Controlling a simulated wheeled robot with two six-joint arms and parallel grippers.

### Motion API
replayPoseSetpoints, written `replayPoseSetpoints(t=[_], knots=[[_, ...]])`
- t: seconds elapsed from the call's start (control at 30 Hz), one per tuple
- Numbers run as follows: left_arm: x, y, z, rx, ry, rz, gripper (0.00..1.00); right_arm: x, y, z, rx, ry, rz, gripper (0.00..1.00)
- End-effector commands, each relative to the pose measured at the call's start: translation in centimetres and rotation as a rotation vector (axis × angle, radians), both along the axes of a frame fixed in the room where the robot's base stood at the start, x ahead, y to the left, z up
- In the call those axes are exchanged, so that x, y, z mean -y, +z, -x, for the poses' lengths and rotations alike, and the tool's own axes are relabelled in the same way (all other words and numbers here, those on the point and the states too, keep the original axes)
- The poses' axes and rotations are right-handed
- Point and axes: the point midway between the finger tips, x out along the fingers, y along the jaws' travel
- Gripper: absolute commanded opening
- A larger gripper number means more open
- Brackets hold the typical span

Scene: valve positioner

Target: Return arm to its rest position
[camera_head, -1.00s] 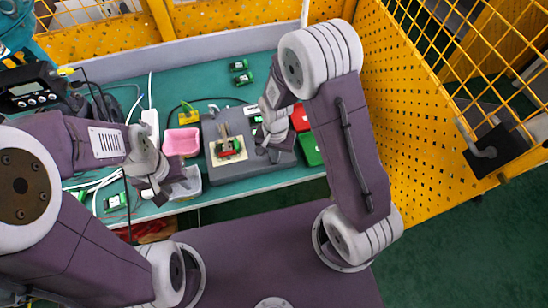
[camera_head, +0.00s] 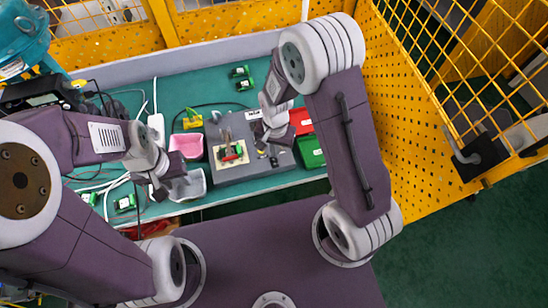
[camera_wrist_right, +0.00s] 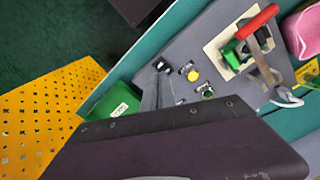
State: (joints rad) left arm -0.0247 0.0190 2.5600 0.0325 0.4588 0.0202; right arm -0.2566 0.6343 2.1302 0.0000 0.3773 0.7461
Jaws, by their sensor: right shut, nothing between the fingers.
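My right arm reaches down from the upper right in the head view. Its gripper (camera_head: 262,142) is shut and empty, above the right side of a grey device block (camera_head: 250,171). A beige plate on the block carries a green valve part with a red handle (camera_head: 232,157). In the right wrist view, the red handle (camera_wrist_right: 257,22) and green part show clearly, with small knobs (camera_wrist_right: 193,74) beside them. My left gripper (camera_head: 160,191) is by the clear tray at the bench's front left. Its small fingers are too unclear to judge.
A pink bin (camera_head: 187,146), a clear tray (camera_head: 188,184), a red bin (camera_head: 301,120) and a green bin (camera_head: 311,152) flank the block. A yellow perforated wall (camera_head: 415,130) stands right. Cables run along the bench's left.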

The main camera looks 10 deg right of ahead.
Motion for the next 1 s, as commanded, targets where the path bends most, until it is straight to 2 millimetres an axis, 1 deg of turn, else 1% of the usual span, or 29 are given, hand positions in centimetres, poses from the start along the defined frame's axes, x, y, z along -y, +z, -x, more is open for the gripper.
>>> replayPoseSetpoints(t=[0.03, 0.57, 0.6, 0.67, 0.7, 0.73, 0.77, 0.8, 0.87, 0.9, 0.97, 1.0], knots=[[0.0, 0.6, 0.0, 0.0, 0.0, 0.0, 0.36, 0.0, 0.6, 0.0, 0.0, 0.0, 0.0, 0.0], [0.0, 0.3, 0.0, 0.0, 0.0, 0.0, 0.36, 0.2, 0.4, -0.1, 0.003, -0.006, -0.001, 0.0], [0.0, 0.3, 0.0, 0.0, 0.0, 0.0, 0.36, 0.5, 0.9, -0.6, 0.018, -0.019, -0.004, 0.0], [0.0, 0.2, 0.0, 0.0, 0.0, 0.0, 0.36, 1.1, 2.7, -1.9, 0.069, -0.047, -0.017, 0.0], [0.0, 0.1, 0.0, 0.0, 0.0, 0.0, 0.36, 1.9, 4.3, -2.4, 0.107, -0.074, -0.024, 0.0], [0.0, 0.0, 0.0, 0.0, 0.0, 0.0, 0.36, 2.7, 5.5, -2.4, 0.132, -0.096, -0.028, 0.0], [0.0, 0.0, 0.0, 0.0, 0.0, 0.0, 0.36, 3.5, 6.8, -2.1, 0.152, -0.11, -0.031, 0.0], [0.0, -0.1, 0.0, 0.0, 0.0, 0.0, 0.36, 4.5, 8.2, -1.3, 0.175, -0.104, -0.031, 0.0], [0.0, -0.2, 0.0, 0.0, 0.0, 0.0, 0.36, 5.8, 9.8, 0.5, 0.196, -0.059, -0.025, 0.0], [0.0, -0.3, 0.0, 0.0, 0.0, 0.0, 0.36, 6.5, 10.5, 1.9, 0.2, -0.006, -0.017, 0.0], [0.0, -0.3, 0.0, 0.0, 0.0, 0.0, 0.36, 7.2, 11.0, 4.4, 0.19, 0.102, -0.004, 0.0], [0.0, -0.3, 0.0, 0.0, 0.0, 0.0, 0.36, 7.4, 10.9, 5.9, 0.173, 0.184, 0.001, 0.0]])
